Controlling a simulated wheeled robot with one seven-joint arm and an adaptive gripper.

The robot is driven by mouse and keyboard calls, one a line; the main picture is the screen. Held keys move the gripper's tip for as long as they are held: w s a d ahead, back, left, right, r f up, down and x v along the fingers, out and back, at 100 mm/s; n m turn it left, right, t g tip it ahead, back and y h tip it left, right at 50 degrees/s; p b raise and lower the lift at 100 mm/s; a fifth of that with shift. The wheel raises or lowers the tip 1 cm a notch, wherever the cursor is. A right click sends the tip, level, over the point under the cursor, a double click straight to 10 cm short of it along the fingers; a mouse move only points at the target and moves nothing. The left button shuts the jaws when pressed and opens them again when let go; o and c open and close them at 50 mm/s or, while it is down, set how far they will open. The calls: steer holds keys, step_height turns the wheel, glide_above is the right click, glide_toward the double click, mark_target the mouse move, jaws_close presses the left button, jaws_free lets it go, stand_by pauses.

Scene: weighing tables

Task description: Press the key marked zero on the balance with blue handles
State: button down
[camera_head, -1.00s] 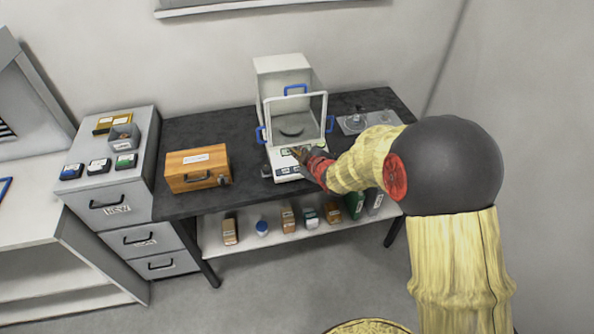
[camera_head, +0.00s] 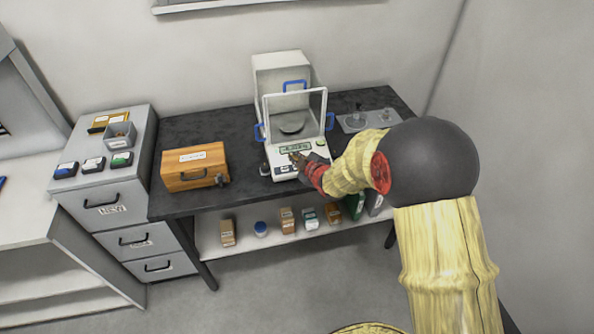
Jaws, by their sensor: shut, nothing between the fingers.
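The balance with blue handles (camera_head: 285,62) stands on the dark table, a white glass-fronted case with blue handles on its top and both sides. Its round pan (camera_head: 292,126) shows inside, behind the front glass. The front panel (camera_head: 284,171) has a lit display (camera_head: 294,149) and some keys too small to read. My gripper (camera_head: 295,158) is shut and empty. Its tip is over the front panel, just below the display, and hides part of the key row. I cannot tell whether it touches a key.
A wooden box (camera_head: 194,176) stands left of the balance on the dark table (camera_head: 230,122). A grey drawer cabinet (camera_head: 85,193) stands at the left. Several bottles and boxes line the white shelf (camera_head: 275,243) below.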

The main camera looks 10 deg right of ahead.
mark_target(296, 172)
steer(key=shift+w+f+b, duration=0.25)
steer(key=shift+f+b, duration=0.3)
steer(key=shift+f, duration=0.25)
steer(key=shift+w+f+b, duration=0.2)
steer(key=shift+f+b, duration=0.35)
steer(key=shift+f, duration=0.2)
steer(key=shift+f, duration=0.15)
steer(key=shift+w+f+b, duration=0.1)
steer(key=shift+f+b, duration=0.15)
steer(key=shift+b, duration=0.25)
steer(key=shift+w+f+b, duration=0.1)
steer(key=shift+f+b, duration=0.2)
steer(key=shift+b, duration=0.1)
stand_by(0.6)
stand_by(0.4)
steer(key=shift+s+r+p, duration=0.2)
steer(key=shift+r+p, duration=0.15)
steer(key=shift+r, duration=0.4)
steer(key=r+p, duration=0.1)
steer(key=s+r+p, duration=0.1)
steer(key=r, duration=0.2)
steer(key=shift+s+r+p, duration=0.25)
steer(key=shift+r+p, duration=0.15)
